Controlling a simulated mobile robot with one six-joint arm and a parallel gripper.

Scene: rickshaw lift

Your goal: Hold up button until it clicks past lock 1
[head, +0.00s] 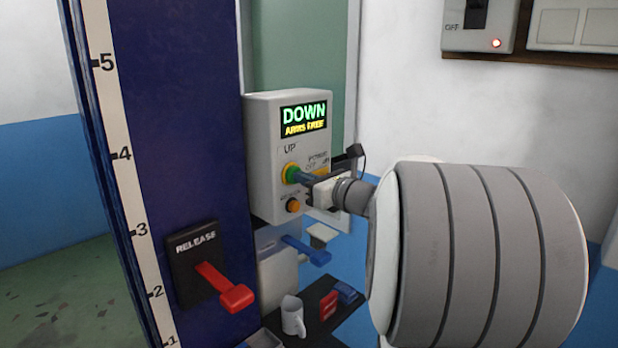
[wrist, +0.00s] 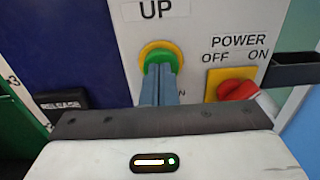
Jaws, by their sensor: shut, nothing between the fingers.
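The green UP button (head: 289,173) sits in a yellow ring on the grey control box (head: 260,150). It also shows in the wrist view (wrist: 160,57), under the UP label. My gripper (head: 297,176) is shut and empty. Its fingertips (wrist: 159,70) are over the lower part of the button and look to be touching it. I cannot tell whether the button is pressed in. The box's display (head: 304,117) reads DOWN and ARMS FREE.
A red POWER knob (wrist: 237,90) is right of the button. An orange button (head: 293,206) is below. The blue column (head: 165,130) carries a number scale and a red RELEASE lever (head: 225,288). A mug (head: 293,317) stands on a dark shelf below.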

